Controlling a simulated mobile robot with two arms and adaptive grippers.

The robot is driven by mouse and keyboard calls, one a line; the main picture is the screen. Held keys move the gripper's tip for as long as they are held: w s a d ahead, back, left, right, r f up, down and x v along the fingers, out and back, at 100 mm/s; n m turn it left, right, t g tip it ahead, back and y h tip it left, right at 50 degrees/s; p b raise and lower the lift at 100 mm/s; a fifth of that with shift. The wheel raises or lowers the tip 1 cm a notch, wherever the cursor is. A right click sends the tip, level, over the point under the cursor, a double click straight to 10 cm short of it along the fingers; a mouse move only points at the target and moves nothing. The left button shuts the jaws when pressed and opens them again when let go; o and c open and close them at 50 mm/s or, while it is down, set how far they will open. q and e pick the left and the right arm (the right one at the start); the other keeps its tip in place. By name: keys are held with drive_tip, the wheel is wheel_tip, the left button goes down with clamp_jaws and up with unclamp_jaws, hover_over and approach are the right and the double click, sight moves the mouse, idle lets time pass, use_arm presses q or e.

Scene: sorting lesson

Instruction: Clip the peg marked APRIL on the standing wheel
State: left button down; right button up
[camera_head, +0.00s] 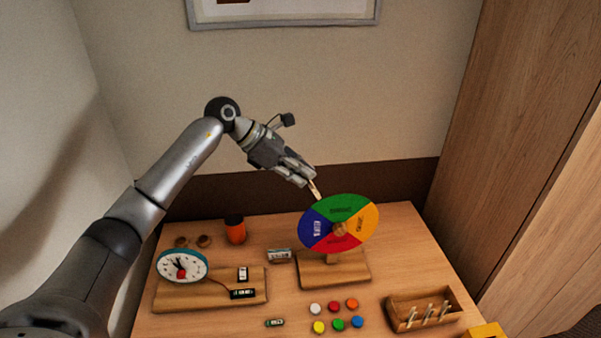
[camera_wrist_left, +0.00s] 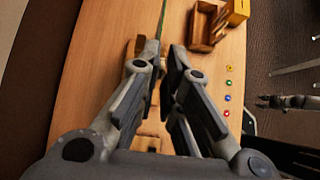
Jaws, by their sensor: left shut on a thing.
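The standing wheel (camera_head: 345,209) has green, yellow, red and blue sectors with small lettering and stands upright on a wooden base (camera_head: 352,271). In the left wrist view the wheel (camera_wrist_left: 161,18) shows nearly edge-on as a thin green line. My left gripper (camera_head: 308,181) is shut on a light wooden peg (camera_head: 316,190), just above the wheel's upper left rim. I cannot tell whether the peg touches the rim, and its marking is not readable. A dark shape at the right of the left wrist view looks like my right gripper (camera_wrist_left: 285,102); its jaws are unclear.
A wooden tray (camera_head: 399,324) with several pegs stands at the front right, beside a yellow box (camera_head: 486,331). Several coloured discs (camera_head: 335,306) lie before the wheel. A clock (camera_head: 182,266) on a board and an orange cup (camera_head: 235,232) stand left.

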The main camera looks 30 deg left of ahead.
sight(312, 187)
use_arm(q)
drive_tip(key=shift+d+f, duration=0.1)
drive_tip(key=shift+f, duration=0.1)
drive_tip(key=shift+w+d+f+b, duration=0.2)
drive_tip(key=shift+d+f+b, duration=0.05)
drive_tip(key=shift+f+b, duration=0.3)
drive_tip(key=shift+f, duration=0.15)
idle(0.3)
drive_tip(key=shift+w+d+f+b, duration=0.25)
drive_tip(key=shift+d+f+b, duration=0.05)
drive_tip(key=shift+f+b, duration=0.2)
drive_tip(key=c, duration=1.5)
unclamp_jaws()
